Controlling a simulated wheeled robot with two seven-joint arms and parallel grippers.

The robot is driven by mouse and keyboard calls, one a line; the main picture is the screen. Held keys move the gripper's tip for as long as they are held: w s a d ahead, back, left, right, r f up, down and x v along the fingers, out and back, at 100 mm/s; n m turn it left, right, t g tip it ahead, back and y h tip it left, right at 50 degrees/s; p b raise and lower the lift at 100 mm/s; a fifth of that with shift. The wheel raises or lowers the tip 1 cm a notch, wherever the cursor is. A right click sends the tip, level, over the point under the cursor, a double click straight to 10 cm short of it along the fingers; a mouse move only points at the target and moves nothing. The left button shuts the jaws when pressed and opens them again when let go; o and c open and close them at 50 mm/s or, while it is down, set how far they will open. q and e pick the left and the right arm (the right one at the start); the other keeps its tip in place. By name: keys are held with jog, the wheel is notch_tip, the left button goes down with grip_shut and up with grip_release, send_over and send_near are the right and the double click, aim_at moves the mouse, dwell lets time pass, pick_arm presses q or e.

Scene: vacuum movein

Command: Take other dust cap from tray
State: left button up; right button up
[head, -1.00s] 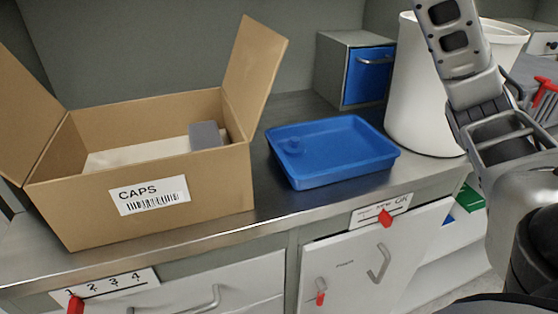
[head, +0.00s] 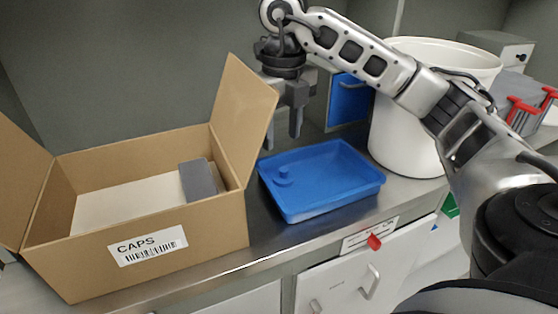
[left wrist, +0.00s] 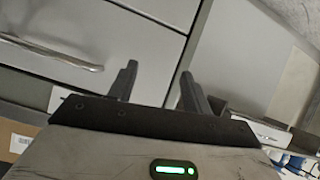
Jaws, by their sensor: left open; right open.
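A blue tray (head: 349,196) stands on the metal counter in the head view. One blue dust cap (head: 283,175) with a raised knob sits inside it near the left end. My right gripper (head: 283,143) points down above the tray's back left corner, open and empty, apart from the cap. My left gripper is outside the head view. In the left wrist view my left gripper (left wrist: 157,90) is open with nothing between its fingers, facing drawer fronts.
An open cardboard box (head: 210,227) labelled CAPS, with a grey block (head: 197,180) inside, stands left of the tray. A white bin (head: 400,130) and a blue-fronted drawer unit (head: 347,100) stand behind the tray. A narrow counter strip is clear in front.

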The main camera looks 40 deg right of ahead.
aim_at(284, 169)
jog(key=f, duration=0.5)
jog(key=f+b, duration=0.1)
jog(key=f, duration=0.1)
jog(key=shift+s+f, duration=0.3)
jog(key=shift+f, duration=0.05)
jog(key=c, duration=0.6)
jog(key=shift+c, duration=0.2)
